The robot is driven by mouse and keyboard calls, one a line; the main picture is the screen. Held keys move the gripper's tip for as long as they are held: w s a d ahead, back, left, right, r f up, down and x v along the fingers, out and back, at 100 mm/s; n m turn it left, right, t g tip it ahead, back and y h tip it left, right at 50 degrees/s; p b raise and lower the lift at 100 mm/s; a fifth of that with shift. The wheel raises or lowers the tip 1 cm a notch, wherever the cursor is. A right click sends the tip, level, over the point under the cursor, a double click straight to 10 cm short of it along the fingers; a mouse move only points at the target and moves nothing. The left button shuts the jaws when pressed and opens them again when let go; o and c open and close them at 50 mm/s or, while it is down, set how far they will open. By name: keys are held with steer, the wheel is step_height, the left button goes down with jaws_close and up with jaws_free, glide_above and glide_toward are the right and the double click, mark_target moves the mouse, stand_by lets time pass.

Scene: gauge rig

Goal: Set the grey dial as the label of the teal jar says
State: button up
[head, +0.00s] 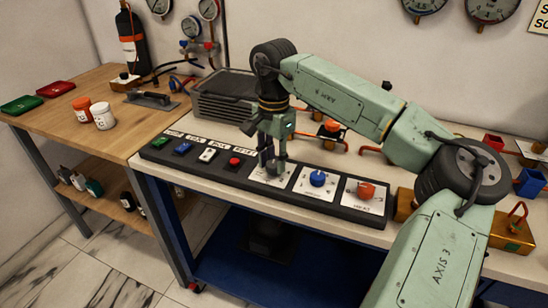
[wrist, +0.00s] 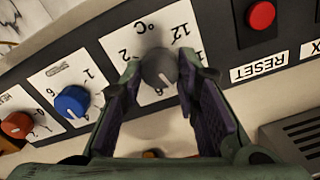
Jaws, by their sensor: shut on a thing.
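The grey dial (wrist: 158,67) sits on a white plate with numbers and a °C mark on the dark panel (head: 335,209). My gripper (wrist: 158,78) is shut on it, one dark finger pad on each side; the gripper (head: 272,163) also shows in the head view, pointing down at the panel. Which number the dial points to cannot be told. No jar in view is clearly teal, and no jar label can be read. A white jar (head: 103,116) and an orange-red jar (head: 82,108) stand on the wooden table.
A blue dial (head: 317,179) and an orange dial (head: 366,191) lie to the right on the same panel. The red RESET button (head: 235,162) and several other switches lie left. Small bottles (head: 94,187) stand on the lower shelf.

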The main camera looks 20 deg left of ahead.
mark_target(274, 163)
steer(key=shift+n, duration=0.8)
steer(key=o, duration=1.2)
steer(key=shift+c, duration=0.2)
step_height(274, 163, up, 12)
